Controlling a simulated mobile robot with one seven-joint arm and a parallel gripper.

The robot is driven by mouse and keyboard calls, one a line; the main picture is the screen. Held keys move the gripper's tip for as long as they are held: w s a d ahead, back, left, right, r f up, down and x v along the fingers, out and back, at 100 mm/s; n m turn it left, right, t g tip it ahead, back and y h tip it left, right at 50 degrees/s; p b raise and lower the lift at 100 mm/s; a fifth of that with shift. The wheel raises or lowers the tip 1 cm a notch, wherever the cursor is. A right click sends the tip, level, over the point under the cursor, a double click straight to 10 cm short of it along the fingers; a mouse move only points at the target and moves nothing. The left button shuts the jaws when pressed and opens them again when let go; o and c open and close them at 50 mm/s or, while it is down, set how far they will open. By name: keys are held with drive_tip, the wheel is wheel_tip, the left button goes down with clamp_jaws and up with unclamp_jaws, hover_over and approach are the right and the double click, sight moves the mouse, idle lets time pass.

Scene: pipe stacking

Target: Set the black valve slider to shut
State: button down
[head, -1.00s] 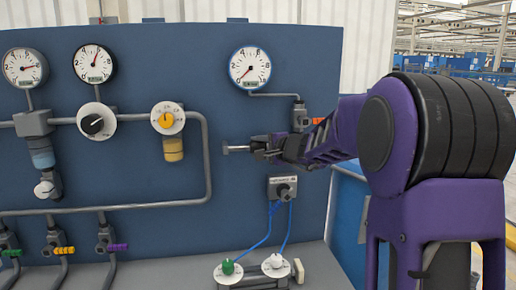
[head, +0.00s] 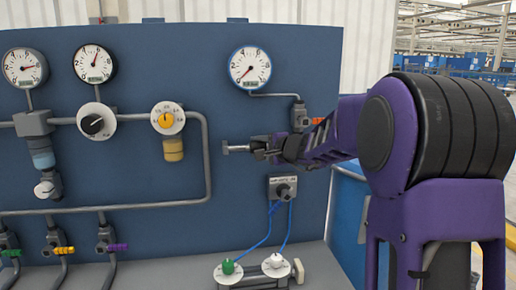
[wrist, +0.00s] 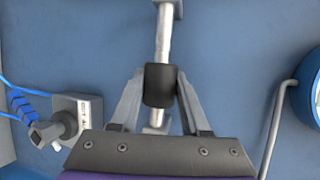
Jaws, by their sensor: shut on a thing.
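The black valve slider (wrist: 160,86) is a short dark collar around a metal rod (wrist: 164,35) on the blue panel. In the wrist view, my gripper (wrist: 161,76) has one finger against each side of it and is shut on it. Bare rod shows on both sides of the slider. In the head view, my gripper (head: 268,149) is at the right part of the rod (head: 237,148) and mostly hides the slider there. I see no open or shut marking by the slider.
A grey box with a dark knob (head: 284,188) sits on the panel just below my gripper. Blue hoses (head: 268,226) run down from it to the green and white fittings. A gauge (head: 250,67) and its pipe are above. Bare panel lies left of the rod.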

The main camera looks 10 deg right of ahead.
sight(245, 148)
drive_tip(key=shift+a, duration=0.1)
drive_tip(key=shift+a+f+b, duration=0.1)
drive_tip(key=shift+a+b, duration=0.2)
drive_tip(key=shift+b, duration=0.15)
drive_tip(key=a+b, duration=0.2)
drive_tip(key=a, duration=0.1)
drive_tip(key=shift+a, duration=0.1)
drive_tip(key=shift+c, duration=1.9)
unclamp_jaws()
drive_tip(key=shift+a, duration=0.1)
drive_tip(key=shift+d, duration=0.2)
